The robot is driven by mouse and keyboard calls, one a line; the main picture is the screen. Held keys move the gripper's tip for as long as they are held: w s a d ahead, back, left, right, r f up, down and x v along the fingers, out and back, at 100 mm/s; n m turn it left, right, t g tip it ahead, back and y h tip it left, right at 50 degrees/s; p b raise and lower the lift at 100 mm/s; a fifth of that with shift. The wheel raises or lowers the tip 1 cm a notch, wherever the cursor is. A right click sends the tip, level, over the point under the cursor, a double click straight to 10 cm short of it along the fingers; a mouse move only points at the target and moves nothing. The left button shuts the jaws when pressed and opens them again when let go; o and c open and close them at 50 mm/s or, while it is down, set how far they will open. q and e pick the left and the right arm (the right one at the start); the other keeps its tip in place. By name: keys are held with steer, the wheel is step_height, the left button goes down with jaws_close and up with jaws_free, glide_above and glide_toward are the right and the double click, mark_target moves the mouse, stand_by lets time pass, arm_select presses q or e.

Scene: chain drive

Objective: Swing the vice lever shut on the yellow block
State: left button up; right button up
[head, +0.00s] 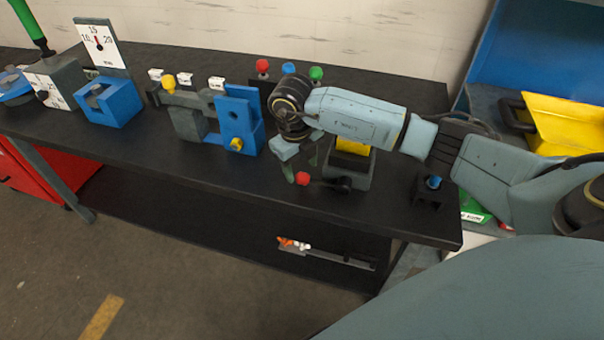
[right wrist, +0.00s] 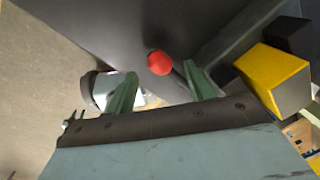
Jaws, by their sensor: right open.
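The vice (head: 359,176) is a dark grey body near the front edge of the bench, partly hidden behind my right arm. The yellow block (head: 352,147) sits in it and also shows at the right of the right wrist view (right wrist: 275,77). The vice lever has a red knob (head: 302,179) and a dark hub (head: 342,185); it points left along the bench front. My right gripper (head: 302,168) is open, tilted down at the knob. In the right wrist view the red knob (right wrist: 160,63) appears between the fingertips; contact cannot be told. My left gripper is out of view.
Left of the vice stands a blue fixture (head: 238,110) with a yellow knob. Red, blue and green knobs (head: 288,68) stand behind my right wrist. A small black holder with a blue top (head: 433,183) is to the right. A yellow bin (head: 565,125) lies beyond the bench.

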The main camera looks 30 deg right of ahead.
mark_target(302, 174)
steer(key=shift+d+f, duration=0.2)
steer(key=shift+f, duration=1.55)
jaws_close()
